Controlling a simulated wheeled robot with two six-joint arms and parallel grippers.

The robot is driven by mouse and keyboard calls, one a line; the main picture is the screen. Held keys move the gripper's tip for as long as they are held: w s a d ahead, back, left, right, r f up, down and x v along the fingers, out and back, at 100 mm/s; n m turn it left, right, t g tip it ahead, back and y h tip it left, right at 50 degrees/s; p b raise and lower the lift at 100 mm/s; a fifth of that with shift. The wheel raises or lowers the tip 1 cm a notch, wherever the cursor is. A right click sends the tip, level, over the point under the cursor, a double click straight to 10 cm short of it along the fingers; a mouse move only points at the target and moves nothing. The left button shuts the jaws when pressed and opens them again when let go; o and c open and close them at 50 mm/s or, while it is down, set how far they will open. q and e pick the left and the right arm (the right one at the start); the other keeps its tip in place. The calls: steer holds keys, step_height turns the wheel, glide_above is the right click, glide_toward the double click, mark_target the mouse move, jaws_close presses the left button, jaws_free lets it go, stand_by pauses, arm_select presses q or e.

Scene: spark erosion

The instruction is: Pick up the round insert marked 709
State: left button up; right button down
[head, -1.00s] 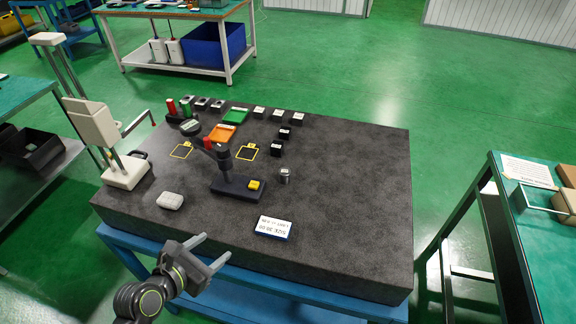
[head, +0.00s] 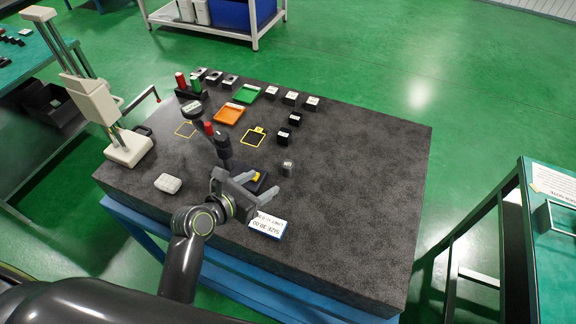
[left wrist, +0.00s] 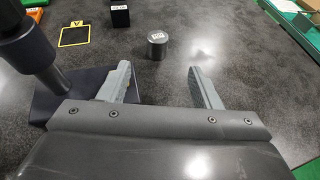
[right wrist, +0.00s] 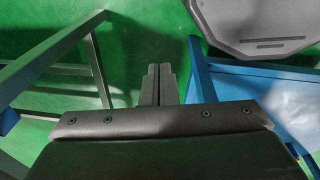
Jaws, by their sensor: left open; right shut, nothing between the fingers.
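A small grey cylinder with a white label on top, the round insert (head: 287,168), stands upright on the dark granite table. It also shows in the left wrist view (left wrist: 158,46); its marking is too small to read for sure. My left gripper (head: 267,181) is open and empty. In the left wrist view the insert stands beyond the open fingertips (left wrist: 160,70), roughly midway between them and apart from both. My right gripper (right wrist: 159,68) is shut and empty, away from the table top, over the green floor.
A dark stand with a post (left wrist: 28,45) is close beside my left gripper's left finger. A white sign (head: 267,225) lies at the table's front. Black blocks (head: 283,136), an orange tray (head: 229,114) and a green tray (head: 247,93) are farther back. The table's right side is clear.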

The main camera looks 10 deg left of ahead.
mark_target(284, 167)
arm_select(q)
steer(key=x, duration=0.4)
steer(key=shift+w, duration=0.15)
steer(key=shift+w+d+f, duration=0.2)
steer(key=shift+w, duration=0.1)
steer(key=shift+w+d+p, duration=0.15)
steer(key=shift+w+p, duration=0.3)
steer(key=x, duration=0.3)
steer(key=shift+w+p, duration=0.15)
steer(key=shift+p, duration=0.2)
steer(key=shift+w+d+f, duration=0.2)
steer(key=shift+w+f, duration=0.1)
steer(key=shift+w, duration=0.15)
arm_select(e)
steer(key=shift+w+d+r, duration=0.25)
steer(key=shift+w+r, duration=0.15)
steer(key=shift+r, duration=0.1)
steer(key=shift+w+d+r, duration=0.25)
steer(key=shift+w+r, duration=0.1)
steer(key=shift+r, duration=0.1)
arm_select(q)
jaws_close()
arm_select(e)
steer(key=shift+w, duration=0.1)
